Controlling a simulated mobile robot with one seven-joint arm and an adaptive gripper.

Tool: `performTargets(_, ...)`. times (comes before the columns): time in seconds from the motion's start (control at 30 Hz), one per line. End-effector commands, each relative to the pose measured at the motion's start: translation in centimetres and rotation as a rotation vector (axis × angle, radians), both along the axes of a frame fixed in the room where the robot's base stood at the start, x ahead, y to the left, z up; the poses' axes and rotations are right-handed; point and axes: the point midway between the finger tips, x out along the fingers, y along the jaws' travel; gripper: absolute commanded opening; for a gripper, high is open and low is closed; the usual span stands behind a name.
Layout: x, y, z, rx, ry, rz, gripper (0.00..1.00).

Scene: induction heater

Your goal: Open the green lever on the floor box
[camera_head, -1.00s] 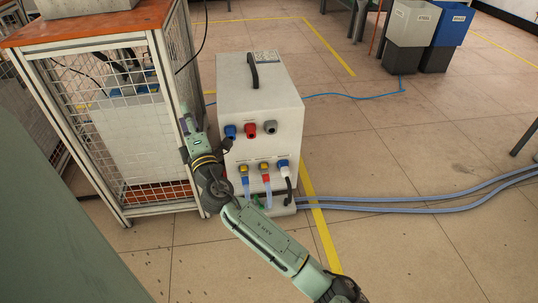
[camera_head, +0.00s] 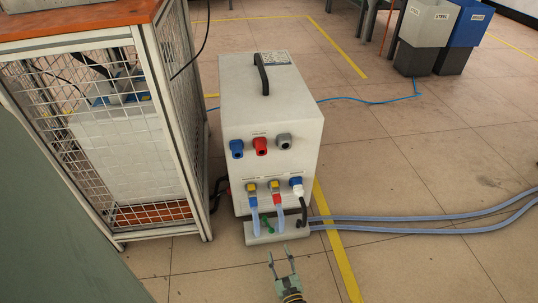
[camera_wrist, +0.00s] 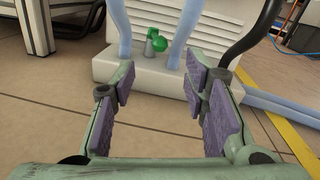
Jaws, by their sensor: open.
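The white floor box (camera_head: 268,110) stands on the tiled floor with a low base at its front. The green lever (camera_head: 267,225) is low on the front, between two pale blue hoses. In the wrist view the green lever (camera_wrist: 157,42) shows a rounded green handle on a grey stem, ahead of my fingers. My gripper (camera_head: 282,255) is in front of the box's base, open and empty. In the wrist view my gripper (camera_wrist: 160,90) has its two purple-padded fingers spread, with the lever beyond the gap between them. The fingers look apart from the lever.
Pale blue hoses (camera_head: 420,220) run right along the floor from the box. A black cable (camera_wrist: 250,45) hangs at the right of the wrist view. A mesh cage with an orange top (camera_head: 70,25) stands left of the box. Open floor lies to the right.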

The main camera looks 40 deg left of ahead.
Motion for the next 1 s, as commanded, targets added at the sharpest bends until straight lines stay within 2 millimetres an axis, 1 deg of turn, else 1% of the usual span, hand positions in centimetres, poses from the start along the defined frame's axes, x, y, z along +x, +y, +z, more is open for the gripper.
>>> performTargets(0.07, 0.0, 0.0, -0.2, -0.004, -0.004, 0.004, 0.41)
performTargets(0.27, 0.4, 0.8, -0.3, -0.001, -0.002, 0.01, 0.41)
performTargets(0.67, 2.6, 4.0, -0.2, -0.002, -0.003, 0.01, 0.41)
performTargets(1.0, 5.0, 7.2, -0.2, 0.0, -0.004, 0.005, 0.41)
